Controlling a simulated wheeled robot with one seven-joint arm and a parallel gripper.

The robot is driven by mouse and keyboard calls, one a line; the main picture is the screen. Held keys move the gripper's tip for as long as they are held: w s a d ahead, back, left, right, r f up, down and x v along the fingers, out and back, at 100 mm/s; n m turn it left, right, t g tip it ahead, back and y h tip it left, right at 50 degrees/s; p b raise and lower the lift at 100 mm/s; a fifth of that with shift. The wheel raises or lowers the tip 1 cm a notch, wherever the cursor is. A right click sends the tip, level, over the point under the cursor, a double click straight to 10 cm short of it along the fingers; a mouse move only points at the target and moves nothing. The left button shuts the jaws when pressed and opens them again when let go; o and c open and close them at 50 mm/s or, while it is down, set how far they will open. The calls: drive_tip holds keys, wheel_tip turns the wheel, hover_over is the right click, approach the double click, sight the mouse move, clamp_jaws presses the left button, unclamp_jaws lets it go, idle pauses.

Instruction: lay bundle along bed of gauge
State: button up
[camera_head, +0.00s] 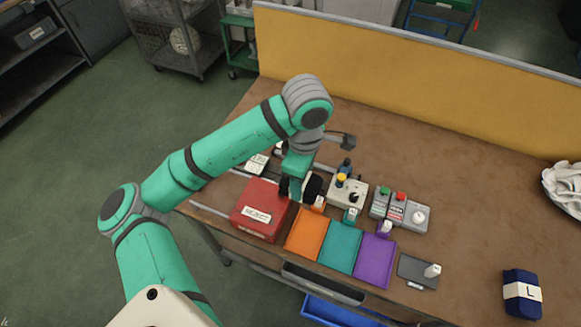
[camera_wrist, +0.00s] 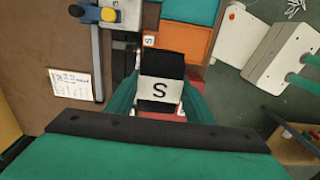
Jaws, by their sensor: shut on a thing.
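In the wrist view the bundle sits between the teal fingers of my gripper (camera_wrist: 160,100). In the head view a black part of the bundle (camera_head: 313,186) shows beside the fingers, near the red box. What looks like the gauge is a grey rail (camera_wrist: 97,62) with a blue and yellow knob at its end, left of the bundle in the wrist view. In the head view my arm hides part of it. I cannot tell whether the bundle touches anything below.
A red box (camera_head: 262,222), then orange (camera_head: 305,235), teal (camera_head: 341,247) and purple (camera_head: 376,260) trays line the table's front. Control boxes (camera_head: 400,210) stand behind. A navy bundle marked L (camera_head: 521,295) and white cloth (camera_head: 563,190) lie right. The table's middle right is clear.

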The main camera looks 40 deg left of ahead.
drive_tip(key=w+a+f, duration=0.2)
drive_tip(key=a+f, duration=0.1)
drive_tip(key=w+a+f, duration=0.2)
drive_tip(key=a, duration=0.1)
drive_tip(key=w+a+f, duration=0.2)
drive_tip(key=a+f, duration=0.1)
drive_tip(key=shift+w+a+f, duration=0.35)
drive_tip(key=shift+w+a, duration=0.05)
drive_tip(key=f, duration=0.3)
drive_tip(key=shift+w+a, duration=0.15)
drive_tip(key=shift+a, duration=0.1)
drive_tip(key=shift+f, duration=0.35)
drive_tip(key=shift+f, duration=0.15)
drive_tip(key=o, duration=1.2)
drive_tip(key=shift+o, duration=0.2)
